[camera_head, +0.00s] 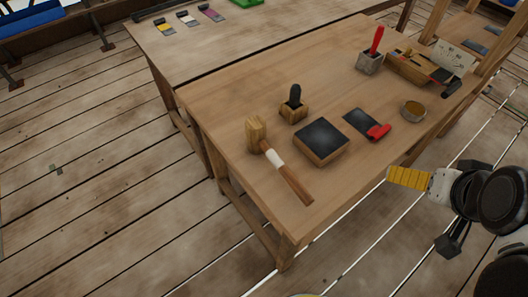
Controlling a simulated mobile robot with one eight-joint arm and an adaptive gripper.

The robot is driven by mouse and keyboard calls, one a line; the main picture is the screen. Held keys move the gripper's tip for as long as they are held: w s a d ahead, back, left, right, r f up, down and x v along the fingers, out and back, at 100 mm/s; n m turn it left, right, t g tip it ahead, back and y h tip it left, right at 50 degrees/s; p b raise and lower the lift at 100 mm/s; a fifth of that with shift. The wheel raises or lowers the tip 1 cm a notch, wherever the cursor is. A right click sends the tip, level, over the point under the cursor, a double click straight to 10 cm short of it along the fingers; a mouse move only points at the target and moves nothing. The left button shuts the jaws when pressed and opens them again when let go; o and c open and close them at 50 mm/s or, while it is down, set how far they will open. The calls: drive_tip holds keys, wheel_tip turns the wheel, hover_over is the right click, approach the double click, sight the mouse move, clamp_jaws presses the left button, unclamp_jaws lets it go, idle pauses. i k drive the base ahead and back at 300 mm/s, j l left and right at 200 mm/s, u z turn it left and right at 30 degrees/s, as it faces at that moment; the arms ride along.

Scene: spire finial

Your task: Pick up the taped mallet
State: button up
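The taped mallet (284,168) lies on the near left part of the wooden workbench (235,89). Its blocky wooden head (257,134) points to the back left. A white tape band (274,158) wraps the handle close to the head. The brown handle (294,184) runs toward the bench's front edge. Nothing covers the mallet. My arm (470,195) is at the right edge, off the bench's front side and well apart from the mallet.
A wooden block with a dark top (321,141) lies close right of the handle. A small wooden holder (294,107) stands behind it. A dark plate (361,123) with a red-handled tool (379,132), a bowl (413,111) and a grey pot (370,63) are farther right.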

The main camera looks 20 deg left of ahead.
sight(256, 133)
drive_tip(key=u, duration=1.3)
